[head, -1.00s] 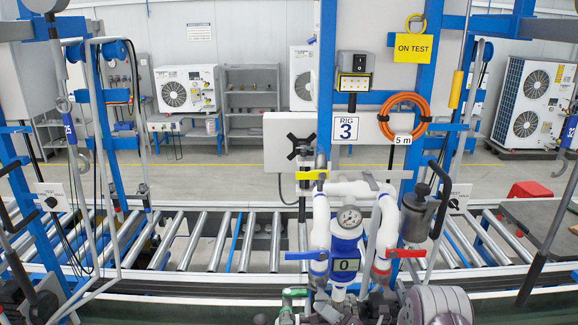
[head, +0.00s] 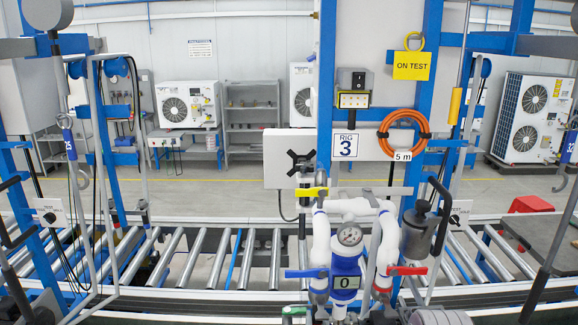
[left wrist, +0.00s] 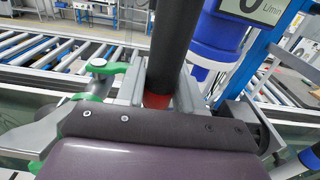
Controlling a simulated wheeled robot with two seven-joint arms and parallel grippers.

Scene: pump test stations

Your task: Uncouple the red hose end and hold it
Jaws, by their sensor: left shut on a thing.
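In the left wrist view my left gripper (left wrist: 158,92) has its two grey fingers closed on either side of the red hose end (left wrist: 156,101). The red shows as a short band at the end of a thick black hose (left wrist: 174,38). Whether it is still seated in its coupling is hidden by the gripper body. In the head view only part of my left arm shows at the bottom edge, below the white pump pipework (head: 321,245). My right gripper is not in view.
A green valve lever (left wrist: 105,68) is left of the fingers, and a blue meter (left wrist: 218,42) stands close on the right. In the head view, the blue-handled (head: 306,273) and red-handled (head: 406,270) valves flank the meter (head: 346,275). A roller conveyor (head: 200,262) runs behind.

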